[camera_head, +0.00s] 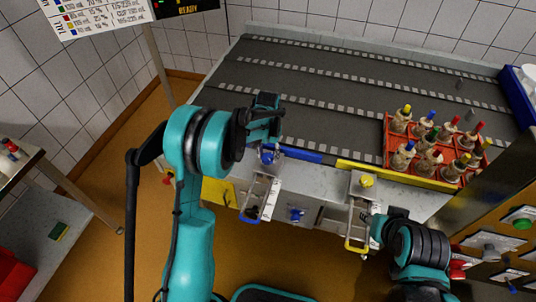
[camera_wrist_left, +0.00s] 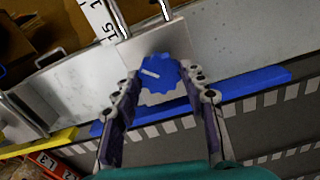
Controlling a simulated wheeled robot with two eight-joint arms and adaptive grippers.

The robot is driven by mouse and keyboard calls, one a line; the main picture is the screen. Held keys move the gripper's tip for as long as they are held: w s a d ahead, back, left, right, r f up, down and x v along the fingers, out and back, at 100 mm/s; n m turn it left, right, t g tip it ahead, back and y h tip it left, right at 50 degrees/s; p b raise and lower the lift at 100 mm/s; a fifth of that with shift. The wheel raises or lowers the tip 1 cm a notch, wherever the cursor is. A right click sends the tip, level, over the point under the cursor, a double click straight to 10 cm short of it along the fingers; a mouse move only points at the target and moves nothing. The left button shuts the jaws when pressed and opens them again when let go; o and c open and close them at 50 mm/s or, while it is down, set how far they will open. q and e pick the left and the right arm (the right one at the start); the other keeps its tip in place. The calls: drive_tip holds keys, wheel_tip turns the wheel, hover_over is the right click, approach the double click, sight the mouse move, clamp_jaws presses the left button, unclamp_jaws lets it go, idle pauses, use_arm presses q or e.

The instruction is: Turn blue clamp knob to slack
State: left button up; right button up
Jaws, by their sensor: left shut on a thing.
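The blue clamp knob (camera_head: 267,157) sits on a metal clamp at the table's front edge, by the blue strip. In the left wrist view the lobed blue knob (camera_wrist_left: 162,82) shows a white pointer mark directed left. My left gripper (camera_head: 267,138) is over the knob from above; in its wrist view the two fingers (camera_wrist_left: 163,76) stand on either side of the knob, shut on it. My right gripper (camera_head: 376,228) is near the yellow clamp handle; its fingers are mostly hidden, so its jaw state is unclear.
A yellow knob (camera_head: 367,181) on a second clamp stands to the right. Another blue knob (camera_head: 296,214) is on the front below the table. A red crate (camera_head: 397,168) of several bottles with coloured caps sits on the right. The dark conveyor-like surface (camera_head: 330,100) behind is mostly clear.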

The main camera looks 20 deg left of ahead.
sight(268, 156)
use_arm(q)
drive_tip(key=n, duration=0.4)
drive_tip(key=shift+n, duration=0.3)
drive_tip(key=n, duration=0.4)
drive_tip(key=shift+a, duration=0.1)
idle(0.4)
drive_tip(key=o, duration=1.2)
drive_tip(key=shift+c, duration=0.2)
wheel_tip(268, 156, up, 12)
